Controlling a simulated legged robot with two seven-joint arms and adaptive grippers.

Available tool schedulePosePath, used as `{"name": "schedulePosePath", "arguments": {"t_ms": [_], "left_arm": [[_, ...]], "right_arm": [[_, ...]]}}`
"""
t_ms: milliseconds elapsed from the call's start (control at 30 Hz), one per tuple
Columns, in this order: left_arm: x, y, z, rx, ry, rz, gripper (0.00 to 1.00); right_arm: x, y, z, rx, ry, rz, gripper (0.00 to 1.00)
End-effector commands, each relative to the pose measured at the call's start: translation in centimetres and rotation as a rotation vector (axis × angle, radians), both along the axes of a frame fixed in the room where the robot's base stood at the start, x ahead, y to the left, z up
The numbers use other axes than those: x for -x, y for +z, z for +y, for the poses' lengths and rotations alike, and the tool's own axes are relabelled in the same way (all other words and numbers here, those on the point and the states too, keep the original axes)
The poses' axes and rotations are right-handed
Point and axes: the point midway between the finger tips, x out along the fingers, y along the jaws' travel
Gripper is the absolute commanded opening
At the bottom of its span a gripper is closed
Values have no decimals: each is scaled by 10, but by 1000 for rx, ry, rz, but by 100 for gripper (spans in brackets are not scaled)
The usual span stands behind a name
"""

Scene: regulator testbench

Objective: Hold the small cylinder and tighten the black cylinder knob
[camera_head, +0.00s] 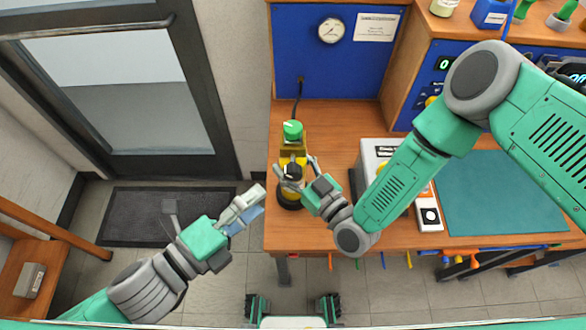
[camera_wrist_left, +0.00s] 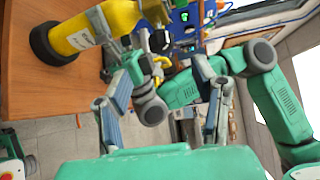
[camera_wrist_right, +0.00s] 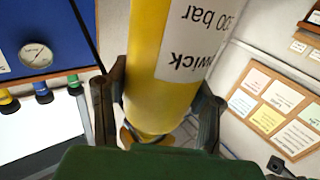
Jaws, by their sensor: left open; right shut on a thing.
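The small yellow cylinder (camera_head: 301,188) stands near the left end of the wooden table, on a black foot, with a dark knob (camera_head: 294,170) on top. In the left wrist view the cylinder (camera_wrist_left: 97,25) shows at upper left with its black foot (camera_wrist_left: 50,45). My right gripper (camera_head: 297,173) is shut on the cylinder; in the right wrist view its fingers flank the labelled yellow body (camera_wrist_right: 150,60). My left gripper (camera_head: 250,206) is open and empty, left of and apart from the cylinder, off the table's left edge. The left wrist view shows its spread fingers (camera_wrist_left: 163,108).
Behind the cylinder stands a fitting with a green knob (camera_head: 292,130) and a black hose. A gauge (camera_head: 331,31) is on the blue panel. A white device (camera_head: 372,160) and a teal mat (camera_head: 495,192) lie to the right.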

Motion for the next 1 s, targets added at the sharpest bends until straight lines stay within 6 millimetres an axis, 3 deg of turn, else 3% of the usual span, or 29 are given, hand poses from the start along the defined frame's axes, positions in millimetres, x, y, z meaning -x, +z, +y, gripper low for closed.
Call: {"name": "schedulePosePath", "arguments": {"t_ms": [433, 933, 1000], "left_arm": [[-58, -8, -58, 0, -1, -4, 53], [-68, -11, -69, -1, -2, -2, 53], [-68, -11, -69, -1, -2, -2, 28]], "right_arm": [[1, -1, 1, 0, 1, 2, 0], [1, -1, 1, 2, 1, 2, 0], [1, -1, 1, 2, 1, 2, 0]]}}
